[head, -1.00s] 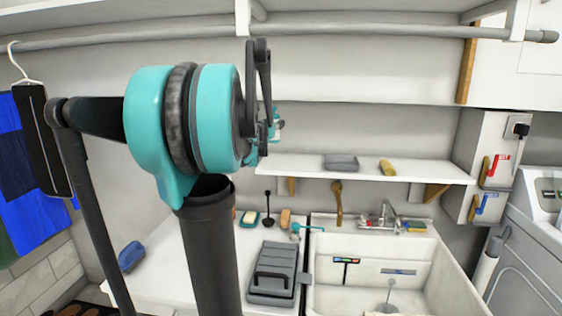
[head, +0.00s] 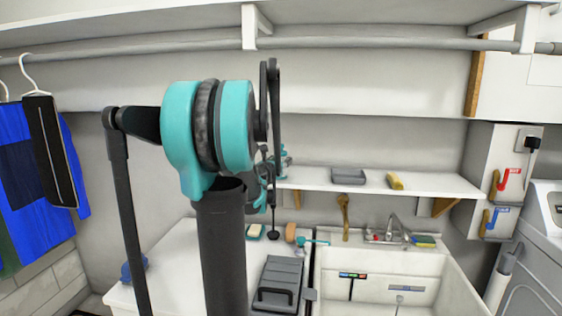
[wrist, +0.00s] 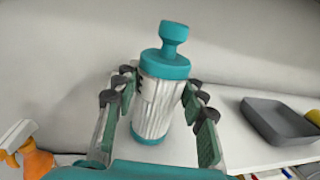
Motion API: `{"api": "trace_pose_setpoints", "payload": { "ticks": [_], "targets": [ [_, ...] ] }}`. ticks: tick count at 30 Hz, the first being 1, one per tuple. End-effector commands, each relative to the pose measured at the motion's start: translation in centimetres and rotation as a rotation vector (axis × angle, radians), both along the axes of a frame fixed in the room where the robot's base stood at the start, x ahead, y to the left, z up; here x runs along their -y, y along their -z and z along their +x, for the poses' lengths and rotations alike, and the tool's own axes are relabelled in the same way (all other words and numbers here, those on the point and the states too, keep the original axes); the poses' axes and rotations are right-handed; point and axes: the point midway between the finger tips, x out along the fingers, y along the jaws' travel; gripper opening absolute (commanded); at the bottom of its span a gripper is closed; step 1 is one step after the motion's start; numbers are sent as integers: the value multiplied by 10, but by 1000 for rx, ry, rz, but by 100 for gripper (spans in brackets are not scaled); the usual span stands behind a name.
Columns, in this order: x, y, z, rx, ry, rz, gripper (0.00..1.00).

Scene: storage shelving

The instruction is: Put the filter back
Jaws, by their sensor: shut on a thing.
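The filter (wrist: 164,66) is a white pleated cylinder with a teal cap, knob and teal base, seen upright or nearly so in the wrist view. My gripper (wrist: 158,88) is shut on it, with green-padded fingers on both sides of the pleated body. Behind it is the white wall shelf (wrist: 230,128); I cannot tell whether the filter's base touches the shelf. In the head view my gripper (head: 268,178) is at the left end of the wall shelf (head: 310,178), mostly hidden by my arm. The filter cannot be made out clearly there.
A grey tray (head: 348,176) and a yellow sponge (head: 395,181) lie on the shelf to the right. Below are a sink (head: 440,275) and a counter with a grey case (head: 278,282). An orange-and-white spray bottle (wrist: 24,152) shows at lower left in the wrist view.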

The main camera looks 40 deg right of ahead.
Motion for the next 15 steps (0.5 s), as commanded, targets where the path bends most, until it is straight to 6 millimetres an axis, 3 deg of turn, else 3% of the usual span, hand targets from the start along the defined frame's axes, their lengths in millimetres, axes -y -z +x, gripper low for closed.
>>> {"api": "trace_pose_setpoints", "payload": {
  "ticks": [8,9,13,15],
  "targets": [
    [0,3,0,0,0,0,2],
    [0,3,0,0,0,0,45],
    [0,2,0,0,0,0,61],
    [0,2,0,0,0,0,62]
  ]
}}
